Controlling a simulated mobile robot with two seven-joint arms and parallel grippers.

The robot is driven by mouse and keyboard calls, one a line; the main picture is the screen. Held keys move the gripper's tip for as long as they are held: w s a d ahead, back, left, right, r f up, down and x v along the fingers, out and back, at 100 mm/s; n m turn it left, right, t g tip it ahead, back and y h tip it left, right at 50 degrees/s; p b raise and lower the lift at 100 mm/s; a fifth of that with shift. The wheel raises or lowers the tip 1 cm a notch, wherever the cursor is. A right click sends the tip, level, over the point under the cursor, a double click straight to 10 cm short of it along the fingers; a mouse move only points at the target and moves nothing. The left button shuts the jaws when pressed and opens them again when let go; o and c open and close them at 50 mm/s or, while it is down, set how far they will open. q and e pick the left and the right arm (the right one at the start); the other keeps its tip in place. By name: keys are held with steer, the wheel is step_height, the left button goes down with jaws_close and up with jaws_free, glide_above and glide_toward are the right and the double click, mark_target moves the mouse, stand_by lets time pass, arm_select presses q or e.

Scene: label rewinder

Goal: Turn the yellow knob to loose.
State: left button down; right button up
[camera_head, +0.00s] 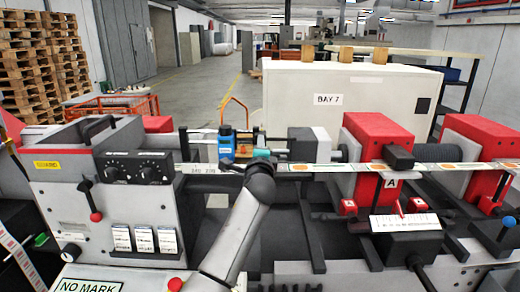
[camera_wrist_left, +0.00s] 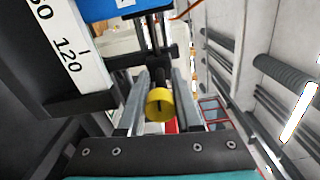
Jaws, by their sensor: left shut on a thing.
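The yellow knob (camera_wrist_left: 159,103) shows in the left wrist view as a small round knob with a short dark mark on its face. It sits on a dark shaft below a blue block (camera_wrist_left: 110,8). My left gripper (camera_wrist_left: 160,98) has one grey finger on each side of the knob and is shut on it. In the head view my left gripper (camera_head: 250,150) is at the blue block (camera_head: 226,141) above the scale rail, and the knob is hidden there. My right gripper is not in view.
A printed scale (camera_wrist_left: 68,42) stands close on the left in the wrist view. In the head view, a grey control box (camera_head: 100,185) with dials is left, and red blocks (camera_head: 378,160) stand right along the label strip (camera_head: 320,168). A white BAY 7 cabinet (camera_head: 350,98) is behind.

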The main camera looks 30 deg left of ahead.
arm_select(q)
steer(key=shift+n, duration=0.6)
steer(key=c, duration=0.6)
jaws_free()
